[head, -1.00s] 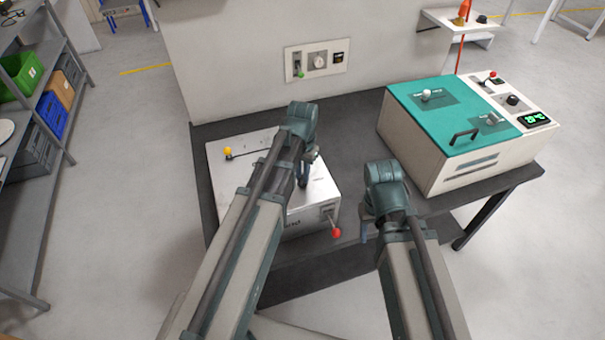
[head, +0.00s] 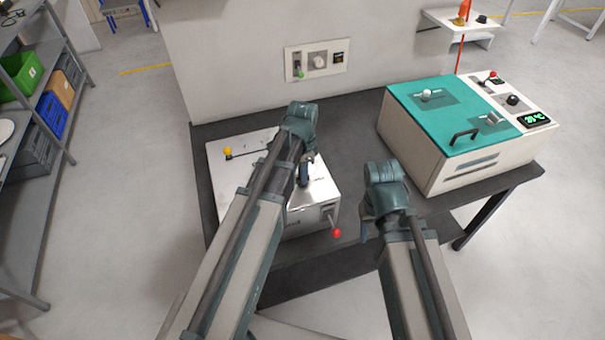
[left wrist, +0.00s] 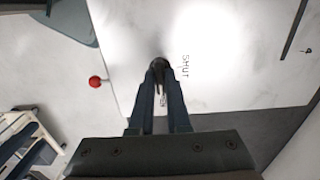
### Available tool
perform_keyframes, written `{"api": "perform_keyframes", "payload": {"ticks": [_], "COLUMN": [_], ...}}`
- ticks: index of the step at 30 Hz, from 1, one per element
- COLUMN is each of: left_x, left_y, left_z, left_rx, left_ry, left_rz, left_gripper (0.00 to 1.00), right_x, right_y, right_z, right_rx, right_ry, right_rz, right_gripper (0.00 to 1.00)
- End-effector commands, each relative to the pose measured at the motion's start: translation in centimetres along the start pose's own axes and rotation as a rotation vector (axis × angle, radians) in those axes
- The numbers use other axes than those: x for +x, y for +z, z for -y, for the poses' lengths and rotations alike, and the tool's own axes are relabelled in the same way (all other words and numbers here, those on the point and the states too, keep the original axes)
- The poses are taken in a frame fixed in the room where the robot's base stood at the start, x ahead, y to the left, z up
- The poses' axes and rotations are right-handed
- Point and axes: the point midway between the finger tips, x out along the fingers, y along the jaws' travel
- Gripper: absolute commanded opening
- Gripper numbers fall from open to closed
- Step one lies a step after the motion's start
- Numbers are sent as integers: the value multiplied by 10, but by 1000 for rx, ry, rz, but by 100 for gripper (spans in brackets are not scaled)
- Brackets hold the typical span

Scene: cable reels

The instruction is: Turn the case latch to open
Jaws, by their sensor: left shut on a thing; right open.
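The white case (head: 325,195) stands on the dark table, partly hidden by my left arm. My left gripper (head: 304,178) points down at its top and is shut on the small dark latch. In the left wrist view, the latch (left wrist: 158,63) shows between the fingertips of my left gripper (left wrist: 160,74). The word SHUT is printed to the right of it, and OPEN is partly hidden between the fingers. I cannot tell which word the latch points to. My right gripper (head: 368,226) is open and empty, to the right of the case.
A red-knobbed lever (head: 336,233) sticks out at the case's front right corner. A yellow-knobbed lever (head: 228,152) is on its top left. A teal-lidded box (head: 450,110) stands at the right. A wall panel (head: 317,61) is behind the table (head: 345,130).

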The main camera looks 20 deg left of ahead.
Motion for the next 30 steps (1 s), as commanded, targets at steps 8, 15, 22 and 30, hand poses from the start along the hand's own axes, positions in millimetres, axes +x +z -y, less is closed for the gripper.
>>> {"api": "perform_keyframes", "payload": {"ticks": [8,15,22,30], "left_x": [0,0,0,0], "left_y": [0,0,0,0], "left_z": [0,0,0,0], "left_rx": [35,37,36,35], "left_ry": [1,1,0,0], "left_rz": [1,1,1,0], "left_gripper": [0,0,36,45], "right_x": [0,0,0,0], "right_y": [0,0,0,0], "right_z": [0,0,0,0], "right_rx": [0,0,0,0], "right_ry": [0,0,0,0], "right_rz": [0,0,0,0], "right_gripper": [50,50,50,50]}}
